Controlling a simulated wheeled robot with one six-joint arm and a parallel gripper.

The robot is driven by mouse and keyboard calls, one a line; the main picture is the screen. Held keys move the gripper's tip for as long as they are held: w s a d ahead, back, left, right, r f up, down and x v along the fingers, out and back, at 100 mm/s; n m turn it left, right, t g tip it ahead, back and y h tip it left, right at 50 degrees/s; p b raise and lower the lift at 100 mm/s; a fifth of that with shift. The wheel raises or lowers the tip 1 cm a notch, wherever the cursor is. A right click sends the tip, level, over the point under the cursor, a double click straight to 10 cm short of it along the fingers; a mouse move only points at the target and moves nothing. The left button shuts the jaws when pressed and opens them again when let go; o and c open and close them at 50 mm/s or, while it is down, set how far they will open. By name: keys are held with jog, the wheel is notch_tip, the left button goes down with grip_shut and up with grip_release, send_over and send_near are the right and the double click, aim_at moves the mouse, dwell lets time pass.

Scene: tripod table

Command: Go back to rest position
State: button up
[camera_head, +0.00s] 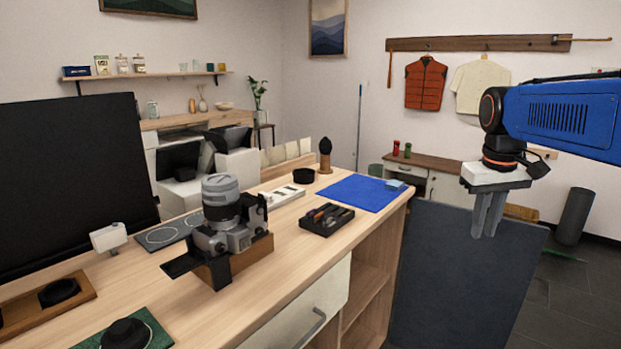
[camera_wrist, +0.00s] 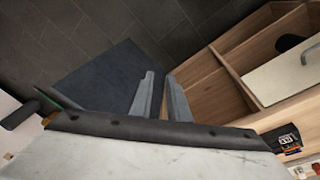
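My gripper (camera_head: 487,234) hangs at the right in the head view, fingers pointing down, over the floor to the right of the wooden counter (camera_head: 385,222). In the wrist view its two grey fingers (camera_wrist: 160,76) stand a little apart, with nothing between them. The gripper is clear of the counter and touches nothing that I can see. A camera (camera_head: 228,225) with its lens up stands on a wooden block on the counter.
A black tool tray (camera_head: 327,228), a blue cloth (camera_head: 350,192) and a blue block (camera_head: 395,185) lie on the counter. A dark screen (camera_head: 70,180) stands at the left. A dark mat (camera_head: 455,285) covers floor below my gripper; the space around the gripper looks free.

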jog(key=s+a+f+t, duration=0.1)
jog(key=s+a+f, duration=0.2)
jog(key=s+f, duration=0.2)
jog(key=s+a+f+t, duration=0.1)
jog(key=s+a+f, duration=0.2)
jog(key=s+f, duration=0.2)
jog(key=s+a+f+t+y, duration=0.1)
jog(key=s+f, duration=0.4)
jog(key=s, duration=0.5)
jog(key=shift+a+f, duration=0.4)
jog(key=shift+a, duration=0.5)
